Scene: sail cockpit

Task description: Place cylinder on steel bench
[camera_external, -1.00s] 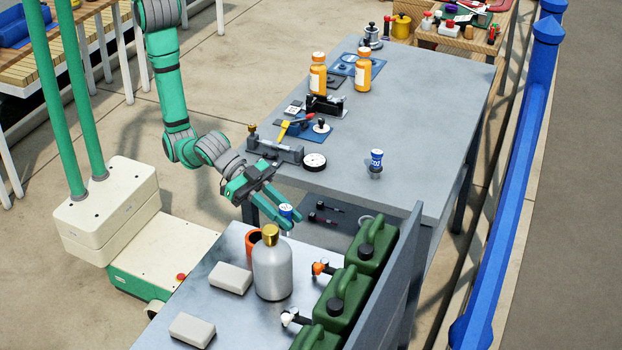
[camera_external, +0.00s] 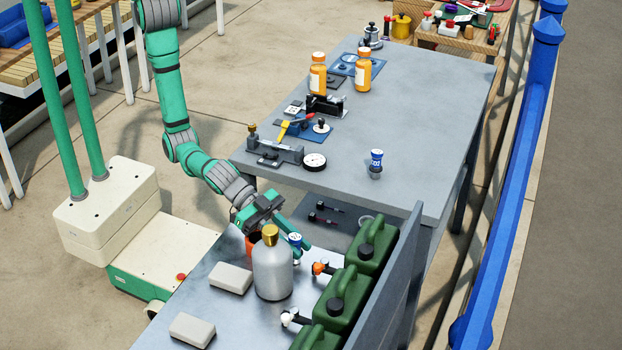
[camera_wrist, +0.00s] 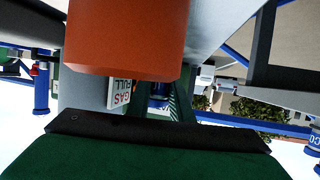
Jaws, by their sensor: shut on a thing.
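A small blue-and-white cylinder (camera_external: 295,239) is between the fingertips of my gripper (camera_external: 291,246), which is shut on it. My gripper holds it low over the far end of the shiny steel bench (camera_external: 229,311), just behind the large silver bottle with a gold cap (camera_external: 272,268). The bottle partly hides my fingers, and I cannot tell whether the cylinder touches the bench. An orange cup (camera_external: 252,243) stands close to the left of my gripper. In the wrist view the orange cup (camera_wrist: 125,38) looms large, and a small blue piece shows below it.
Green canisters (camera_external: 344,291) line the bench's right side by an upright panel (camera_external: 397,277). Two pale blocks (camera_external: 230,278) lie on the left. Behind is a grey table (camera_external: 420,120) with tools, orange bottles and a similar blue-and-white item (camera_external: 376,161). The bench between the blocks is bare.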

